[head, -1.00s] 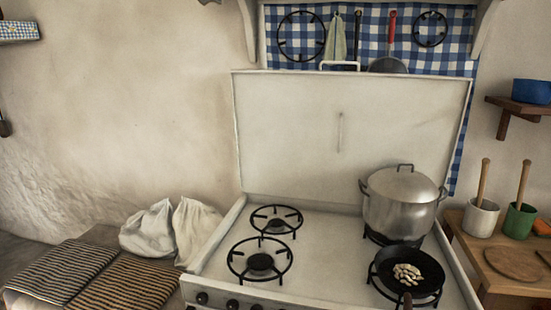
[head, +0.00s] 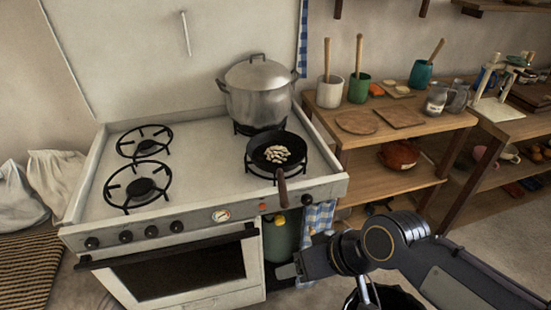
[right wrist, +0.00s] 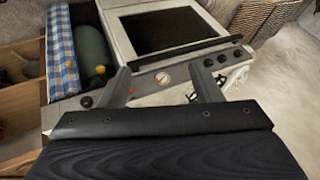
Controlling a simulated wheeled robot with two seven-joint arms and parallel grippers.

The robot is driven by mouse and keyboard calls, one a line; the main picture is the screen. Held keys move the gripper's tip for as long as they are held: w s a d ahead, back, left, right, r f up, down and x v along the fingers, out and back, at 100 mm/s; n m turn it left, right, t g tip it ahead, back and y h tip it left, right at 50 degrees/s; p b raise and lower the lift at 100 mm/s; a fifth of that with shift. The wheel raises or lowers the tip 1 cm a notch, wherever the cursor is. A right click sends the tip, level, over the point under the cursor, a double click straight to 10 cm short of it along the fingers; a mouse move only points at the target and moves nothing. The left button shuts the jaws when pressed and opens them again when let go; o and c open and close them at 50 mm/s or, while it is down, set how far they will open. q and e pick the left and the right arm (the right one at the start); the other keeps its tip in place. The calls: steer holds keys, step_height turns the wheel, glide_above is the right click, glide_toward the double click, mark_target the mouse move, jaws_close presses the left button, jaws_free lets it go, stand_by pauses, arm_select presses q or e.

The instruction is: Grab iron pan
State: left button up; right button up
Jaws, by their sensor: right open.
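The black iron pan (head: 264,144) sits on the front right burner of the stove in the head view. Pale beans lie in it, and its dark handle points toward me over the stove's front edge. My right gripper (head: 288,272) is low in front of the stove, below the pan's handle and apart from it. In the right wrist view my right gripper (right wrist: 163,84) has its two fingers spread with nothing between them. I cannot make out the pan in that view. My left gripper is not in view.
A lidded steel pot (head: 258,95) stands behind the pan. The stove (head: 195,200) has knobs and an oven door along its front. A green gas bottle (head: 282,240) and checked cloth (head: 319,218) are beside it. A wooden shelf (head: 430,127) with cups stands right.

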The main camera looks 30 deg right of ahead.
steer(key=shift+c, duration=0.5)
steer(key=shift+w+d, duration=0.2)
steer(key=shift+c, duration=0.8)
steer(key=m+t+h+b, duration=0.35)
steer(key=m+t, duration=0.45)
steer(key=m, duration=0.3)
glide_toward(281, 181)
steer(key=w+d, duration=0.2)
steer(key=d, duration=0.2)
steer(key=w+a+f+y, duration=0.1)
steer(key=w, duration=0.2)
steer(key=w+a+f+m+t+y, duration=0.1)
steer(key=w+f, duration=0.1)
steer(key=w+a+f+m+y, duration=0.1)
steer(key=w+f, duration=0.1)
steer(key=w, duration=0.1)
steer(key=shift+w+a+b, duration=0.2)
steer(key=shift+w+b, duration=0.2)
jaws_close()
